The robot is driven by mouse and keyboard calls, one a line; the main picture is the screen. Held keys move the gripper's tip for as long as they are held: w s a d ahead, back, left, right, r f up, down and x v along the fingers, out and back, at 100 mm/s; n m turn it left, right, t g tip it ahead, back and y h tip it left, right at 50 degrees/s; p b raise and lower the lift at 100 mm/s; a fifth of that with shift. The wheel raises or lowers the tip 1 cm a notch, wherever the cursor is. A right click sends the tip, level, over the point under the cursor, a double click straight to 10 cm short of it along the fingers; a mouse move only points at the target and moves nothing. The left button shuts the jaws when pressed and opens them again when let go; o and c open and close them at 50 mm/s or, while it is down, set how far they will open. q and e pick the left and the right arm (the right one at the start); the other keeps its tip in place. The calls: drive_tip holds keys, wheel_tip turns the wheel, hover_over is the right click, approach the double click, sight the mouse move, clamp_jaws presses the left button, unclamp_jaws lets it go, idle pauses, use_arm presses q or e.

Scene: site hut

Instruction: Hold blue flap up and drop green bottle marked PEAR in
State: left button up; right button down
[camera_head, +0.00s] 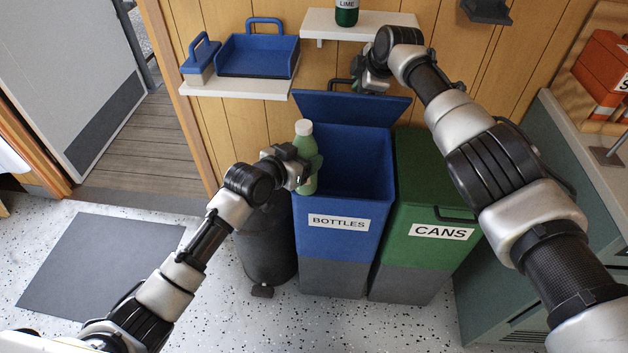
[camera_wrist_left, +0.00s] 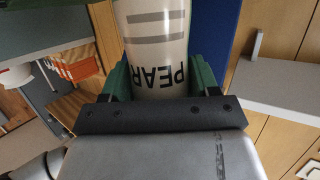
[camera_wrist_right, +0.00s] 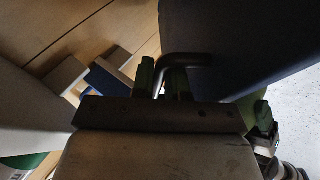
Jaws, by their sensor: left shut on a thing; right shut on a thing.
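The blue BOTTLES bin (camera_head: 338,240) stands with its blue flap (camera_head: 345,107) tilted up at the back, its opening uncovered. My right gripper (camera_head: 365,84) is shut on the flap's dark handle (camera_head: 340,85); in the right wrist view its fingers close around the bent handle bar (camera_wrist_right: 190,62). My left gripper (camera_head: 305,170) is shut on the green bottle (camera_head: 306,180), which has a white cap and stands upright at the left edge of the bin's opening. The PEAR label of the bottle (camera_wrist_left: 155,50) shows in the left wrist view. I cannot tell whether the bottle touches the rim.
A green CANS bin (camera_head: 430,235) with a shut lid stands at the right. A dark round bin (camera_head: 265,245) stands at the left. Above, one shelf (camera_head: 235,90) holds a blue tray (camera_head: 258,57); another shelf (camera_head: 320,24) holds a LIME bottle (camera_head: 346,12).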

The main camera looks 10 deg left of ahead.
drive_tip(key=shift+d+f, duration=0.1)
drive_tip(key=shift+d, duration=0.05)
use_arm(q)
drive_tip(key=w+d+f, duration=0.1)
drive_tip(key=w+f, duration=0.3)
drive_tip(key=f, duration=0.3)
drive_tip(key=shift+w+d, duration=0.15)
drive_tip(key=shift+d, duration=0.1)
idle(0.3)
drive_tip(key=shift+f, duration=0.1)
idle(0.4)
drive_tip(key=o, duration=0.9)
